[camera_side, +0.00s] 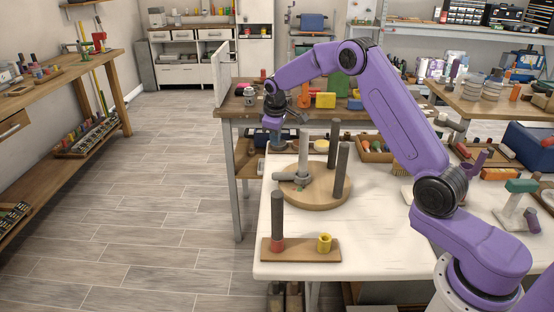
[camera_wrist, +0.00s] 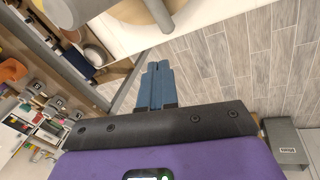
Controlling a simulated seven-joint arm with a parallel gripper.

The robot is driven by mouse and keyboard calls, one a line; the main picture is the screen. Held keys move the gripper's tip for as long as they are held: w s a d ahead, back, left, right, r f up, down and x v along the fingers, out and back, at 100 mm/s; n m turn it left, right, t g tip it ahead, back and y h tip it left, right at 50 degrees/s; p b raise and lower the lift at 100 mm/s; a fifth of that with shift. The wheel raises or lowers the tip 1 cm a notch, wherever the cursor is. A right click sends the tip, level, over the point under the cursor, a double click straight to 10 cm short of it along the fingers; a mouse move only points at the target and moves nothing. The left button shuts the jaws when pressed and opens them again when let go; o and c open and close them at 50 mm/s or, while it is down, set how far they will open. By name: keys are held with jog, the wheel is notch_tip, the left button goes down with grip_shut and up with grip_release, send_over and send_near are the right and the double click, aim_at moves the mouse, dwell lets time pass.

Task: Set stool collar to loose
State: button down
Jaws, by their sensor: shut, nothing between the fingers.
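A round wooden disc (camera_side: 322,196) lies on the white table with several upright posts on it. A pale grey post (camera_side: 304,150) stands near its left side, with a grey collar (camera_side: 290,177) low around or beside it and a stub pointing left. A small green mark shows by the collar, whose setting I cannot read. My gripper (camera_side: 277,147) is above the table's far left corner, behind and left of the pale post, apart from the collar. In the wrist view its blue fingers (camera_wrist: 158,66) are together and empty, with a grey cylindrical part (camera_wrist: 160,12) ahead.
Two dark posts (camera_side: 342,170) (camera_side: 332,145) rise beside the pale one. A wooden bench (camera_side: 345,112) with a yellow box stands behind.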

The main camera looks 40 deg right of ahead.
aim_at(277, 174)
jog(key=w+d+f+m, duration=0.2)
jog(key=f+m, duration=0.2)
jog(key=w+d+f+m, duration=0.2)
jog(key=f+m, duration=0.3)
jog(key=w+d+f+m, duration=0.2)
jog(key=f+m, duration=0.2)
jog(key=shift+w+d+f+m+t+h, duration=0.1)
jog(key=shift+d+f+m+t+h, duration=0.05)
jog(key=shift+d+m+t+h, duration=0.2)
jog(key=shift+s+a+f, duration=0.25)
jog(key=shift+s+a, duration=0.4)
jog(key=shift+s, duration=0.1)
jog(key=shift+s+a+f, duration=0.2)
jog(key=shift+s+a, duration=0.45)
jog(key=shift+s, duration=0.05)
jog(key=n, duration=0.1)
jog(key=s+a+n+y, duration=0.1)
jog(key=s+a+n, duration=0.1)
jog(key=n, duration=0.1)
jog(key=shift+s+a+t, duration=0.1)
jog(key=shift+s+t, duration=0.15)
jog(key=shift+t, duration=0.1)
jog(key=shift+s+a+f, duration=0.1)
jog(key=shift+s+a, duration=0.2)
jog(key=shift+s, duration=0.15)
